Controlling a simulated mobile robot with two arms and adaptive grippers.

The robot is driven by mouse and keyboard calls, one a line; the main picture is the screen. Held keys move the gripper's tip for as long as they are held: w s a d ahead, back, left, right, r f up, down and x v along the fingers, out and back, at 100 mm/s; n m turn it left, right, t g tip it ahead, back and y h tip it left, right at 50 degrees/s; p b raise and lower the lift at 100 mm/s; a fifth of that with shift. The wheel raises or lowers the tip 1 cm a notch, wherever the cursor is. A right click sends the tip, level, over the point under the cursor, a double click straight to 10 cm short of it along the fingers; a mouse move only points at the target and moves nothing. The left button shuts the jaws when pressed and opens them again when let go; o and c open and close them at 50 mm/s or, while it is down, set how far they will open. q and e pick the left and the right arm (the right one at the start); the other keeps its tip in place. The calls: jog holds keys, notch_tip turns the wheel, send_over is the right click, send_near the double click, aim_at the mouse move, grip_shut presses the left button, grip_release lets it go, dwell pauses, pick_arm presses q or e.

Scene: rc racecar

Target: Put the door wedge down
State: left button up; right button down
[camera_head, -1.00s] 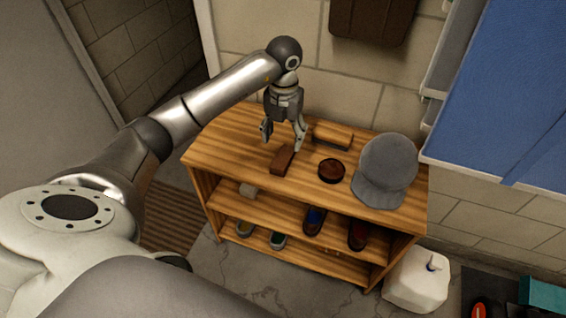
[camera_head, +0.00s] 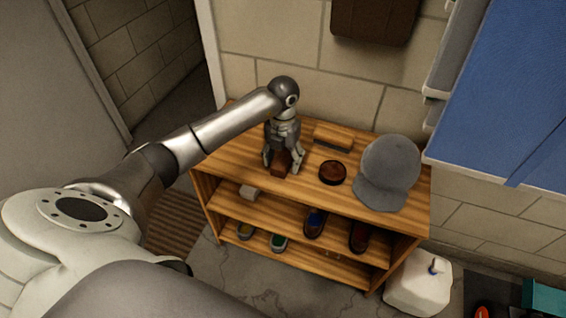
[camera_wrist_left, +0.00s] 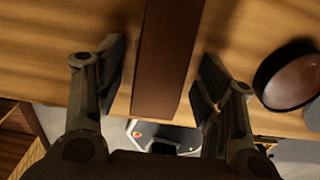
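The door wedge (camera_head: 280,169), a reddish-brown block, lies on the top of the wooden shelf unit (camera_head: 233,139), near its front edge. In the left wrist view, the wedge (camera_wrist_left: 166,60) runs lengthwise between the fingers. My left gripper (camera_head: 283,167) points down over the wedge, with one finger on each side of it. The fingers are open, and narrow gaps show beside the wedge in the wrist view. The gripper hides part of the wedge in the head view. My right gripper is not in view.
A brush (camera_head: 333,137), a round brown tin (camera_head: 332,172) and a grey cap (camera_head: 389,172) stand right of the gripper on the shelf top. Shoes (camera_head: 315,222) fill the lower shelves. A white jug (camera_head: 418,283) stands on the floor. The shelf top's left end is clear.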

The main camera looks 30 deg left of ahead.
pick_arm(q)
jog(key=c, duration=1)
jog(key=shift+c, duration=0.3)
jog(key=shift+r, duration=0.15)
